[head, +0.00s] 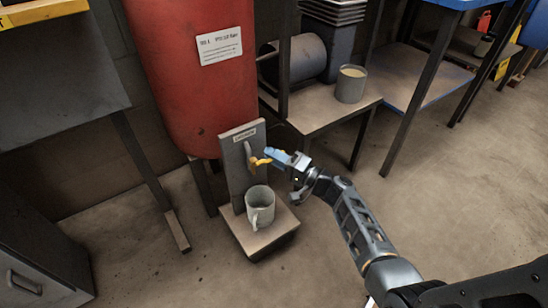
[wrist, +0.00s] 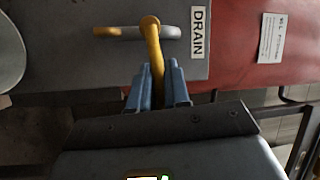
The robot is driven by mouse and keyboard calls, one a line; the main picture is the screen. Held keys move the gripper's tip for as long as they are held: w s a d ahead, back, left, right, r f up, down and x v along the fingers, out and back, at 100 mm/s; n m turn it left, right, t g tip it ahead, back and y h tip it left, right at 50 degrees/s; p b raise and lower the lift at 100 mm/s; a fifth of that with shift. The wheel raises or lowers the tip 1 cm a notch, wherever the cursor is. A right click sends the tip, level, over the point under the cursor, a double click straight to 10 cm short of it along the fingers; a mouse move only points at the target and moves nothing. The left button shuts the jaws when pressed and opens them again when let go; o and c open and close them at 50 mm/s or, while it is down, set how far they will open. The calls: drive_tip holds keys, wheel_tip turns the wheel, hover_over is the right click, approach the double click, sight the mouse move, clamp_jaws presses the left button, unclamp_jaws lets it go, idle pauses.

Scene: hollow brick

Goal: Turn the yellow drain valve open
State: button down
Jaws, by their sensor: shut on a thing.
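The yellow drain valve (head: 260,162) is on a grey upright panel in front of the red tank. In the wrist view its yellow lever (wrist: 153,42) stands across a grey pipe piece with a yellow end. My gripper (head: 272,154) comes from the right in the head view. Its blue fingers (wrist: 158,85) are shut on the lever's free end, hiding the tip. The DRAIN label (wrist: 198,32) is beside the valve. A grey mug (head: 260,207) stands upright on the base below the valve.
The red tank (head: 195,90) rises behind the panel (head: 235,178). A low table (head: 312,115) with a cylinder and a filled grey can (head: 351,84) stands to the right, behind my arm. A grey cabinet (head: 35,270) is at lower left. The front floor is clear.

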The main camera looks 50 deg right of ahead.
sight(267, 160)
drive_tip(key=r+n+g, duration=0.1)
drive_tip(key=n, duration=0.1)
drive_tip(key=r+n, duration=0.1)
drive_tip(key=n, duration=0.1)
drive_tip(key=shift+a+g, duration=0.3)
drive_tip(key=shift+g, duration=0.1)
drive_tip(key=shift+w+a+r+n+g, duration=0.1)
drive_tip(key=shift+a+r+n+g, duration=0.15)
drive_tip(key=shift+n, duration=0.35)
drive_tip(key=shift+w+a+r+n+g, duration=0.1)
drive_tip(key=shift+r+n+g, duration=0.2)
drive_tip(key=shift+n, duration=0.3)
drive_tip(key=shift+w+a+r+n+g+h+p, duration=0.1)
drive_tip(key=shift+a+r+n+g+h+p, duration=0.4)
drive_tip(key=shift+n, duration=0.6)
drive_tip(key=n, duration=0.1)
drive_tip(key=a+n+g+h+p, duration=0.1)
drive_tip(key=r+n+p, duration=0.1)
drive_tip(key=shift+w+a+h, duration=0.25)
drive_tip(key=shift+a+h, duration=0.05)
drive_tip(key=shift+a, duration=0.1)
drive_tip(key=shift+w+a+f+n+g+h+p, duration=0.2)
drive_tip(key=shift+a+n+g+h+p, duration=0.25)
drive_tip(key=shift+a+n+h+p, duration=0.35)
drive_tip(key=shift+d, duration=0.15)
drive_tip(key=c, duration=1.2)
unclamp_jaws()
drive_tip(key=shift+o, duration=0.2)
drive_tip(key=shift+r, duration=0.1)
